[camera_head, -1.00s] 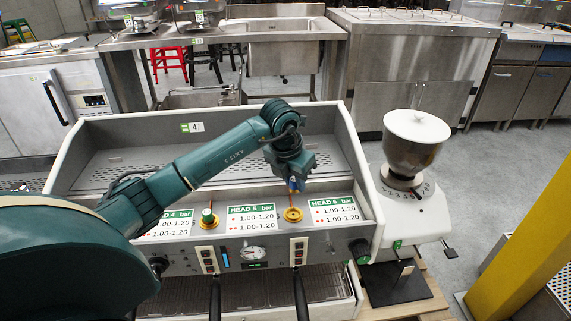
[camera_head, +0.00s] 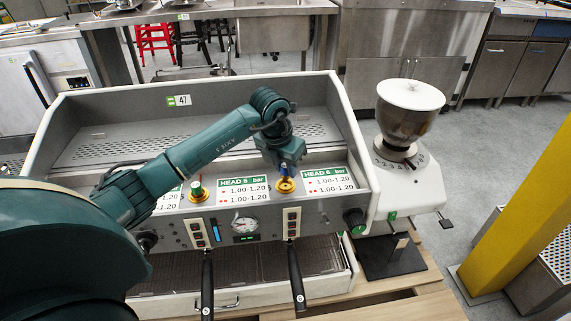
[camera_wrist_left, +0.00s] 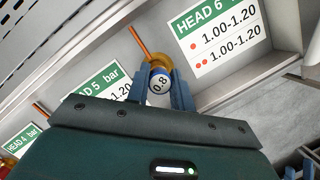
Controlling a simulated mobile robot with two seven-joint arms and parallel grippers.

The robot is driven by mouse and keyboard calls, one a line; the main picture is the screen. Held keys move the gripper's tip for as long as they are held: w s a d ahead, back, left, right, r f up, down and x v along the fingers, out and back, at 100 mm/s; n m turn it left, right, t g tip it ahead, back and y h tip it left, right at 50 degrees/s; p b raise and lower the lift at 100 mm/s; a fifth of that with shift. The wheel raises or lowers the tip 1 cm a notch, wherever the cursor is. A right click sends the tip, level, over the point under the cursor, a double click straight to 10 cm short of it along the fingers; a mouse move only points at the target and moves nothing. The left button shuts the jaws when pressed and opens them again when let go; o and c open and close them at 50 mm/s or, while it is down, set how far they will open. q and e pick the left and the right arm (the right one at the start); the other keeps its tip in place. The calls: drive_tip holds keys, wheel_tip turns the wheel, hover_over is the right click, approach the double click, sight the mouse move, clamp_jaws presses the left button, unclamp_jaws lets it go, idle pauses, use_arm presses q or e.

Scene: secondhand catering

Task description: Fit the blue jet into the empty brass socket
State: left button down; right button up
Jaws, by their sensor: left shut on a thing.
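My left gripper (camera_head: 285,168) is shut on the blue jet (camera_head: 284,172), low over the brass socket (camera_head: 286,187) on the right of the machine's panel. The jet points down at the socket. I cannot tell whether its lower end touches or enters it. In the left wrist view, the jet (camera_wrist_left: 160,82) shows a white end marked 0.8 between the two fingers (camera_wrist_left: 160,95). The brass socket (camera_wrist_left: 157,62) shows partly behind it, with an orange strip beyond. Another brass socket (camera_head: 198,197) to the left holds a green jet (camera_head: 196,187). My right gripper is not in view.
The HEAD 5 label (camera_head: 243,189) and another label (camera_head: 328,180) flank the socket. Below are switches, a gauge (camera_head: 243,225) and two black handles (camera_head: 296,278). A grinder (camera_head: 405,115) stands to the right. The machine's raised rim (camera_head: 200,88) rises behind.

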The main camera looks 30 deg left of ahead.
sight(285, 175)
use_arm(q)
drive_tip(key=shift+f+b, duration=0.85)
drive_tip(key=shift+f, duration=0.45)
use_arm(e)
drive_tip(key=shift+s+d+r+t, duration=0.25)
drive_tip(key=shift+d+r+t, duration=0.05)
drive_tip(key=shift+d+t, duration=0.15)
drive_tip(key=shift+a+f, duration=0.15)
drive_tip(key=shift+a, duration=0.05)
use_arm(q)
drive_tip(key=c, duration=1.5)
unclamp_jaws()
drive_tip(key=o, duration=0.4)
drive_tip(key=shift+f, duration=0.1)
drive_tip(key=shift+c, duration=0.2)
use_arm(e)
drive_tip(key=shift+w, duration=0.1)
use_arm(q)
drive_tip(key=shift+f, duration=0.1)
